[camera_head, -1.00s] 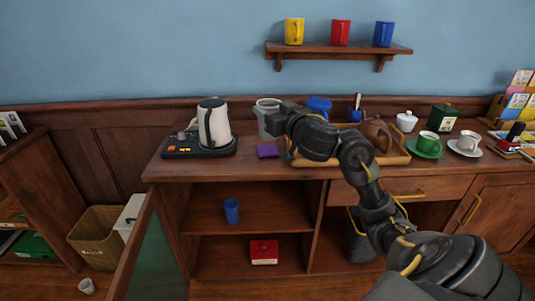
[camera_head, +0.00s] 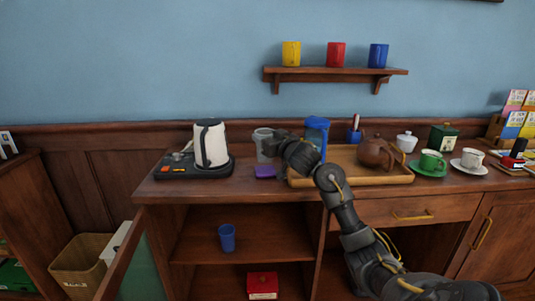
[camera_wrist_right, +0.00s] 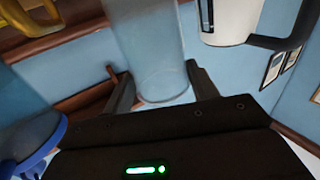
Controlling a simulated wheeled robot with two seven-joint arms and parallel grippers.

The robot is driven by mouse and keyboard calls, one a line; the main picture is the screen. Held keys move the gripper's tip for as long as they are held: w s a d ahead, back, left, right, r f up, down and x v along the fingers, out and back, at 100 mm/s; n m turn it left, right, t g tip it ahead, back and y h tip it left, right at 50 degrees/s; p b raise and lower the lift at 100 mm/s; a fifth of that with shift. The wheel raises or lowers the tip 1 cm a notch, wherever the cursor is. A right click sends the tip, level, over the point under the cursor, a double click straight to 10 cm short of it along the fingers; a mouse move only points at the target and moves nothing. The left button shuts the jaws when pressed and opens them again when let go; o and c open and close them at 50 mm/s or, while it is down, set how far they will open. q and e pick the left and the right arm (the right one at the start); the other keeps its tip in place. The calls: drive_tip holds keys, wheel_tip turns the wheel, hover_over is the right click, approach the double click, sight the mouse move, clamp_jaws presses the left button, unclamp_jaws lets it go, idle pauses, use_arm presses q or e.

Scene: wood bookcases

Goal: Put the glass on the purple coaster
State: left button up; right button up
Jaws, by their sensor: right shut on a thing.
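The clear glass (camera_head: 264,144) is held by my right gripper (camera_head: 272,145) just behind the purple coaster (camera_head: 265,172) on the cabinet top. The right wrist view shows the glass (camera_wrist_right: 152,45) between the two fingers of my right gripper (camera_wrist_right: 163,88). The base of the glass shows just above the coaster's far edge in the head view; I cannot tell whether it touches the wood. The coaster has nothing on it. My left gripper is not in view.
A white kettle (camera_head: 210,145) on a black base stands to the left. A wall shelf (camera_head: 335,72) holds three mugs.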

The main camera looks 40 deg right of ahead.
drive_tip(key=shift+w+d+f, duration=0.15)
drive_tip(key=shift+w+f, duration=0.1)
drive_tip(key=shift+f, duration=0.15)
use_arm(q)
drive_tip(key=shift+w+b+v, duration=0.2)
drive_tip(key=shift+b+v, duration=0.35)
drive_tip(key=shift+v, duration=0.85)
use_arm(e)
drive_tip(key=shift+w+d+f, duration=0.15)
drive_tip(key=shift+f, duration=1.55)
drive_tip(key=shift+f, duration=0.15)
drive_tip(key=o, duration=1.1)
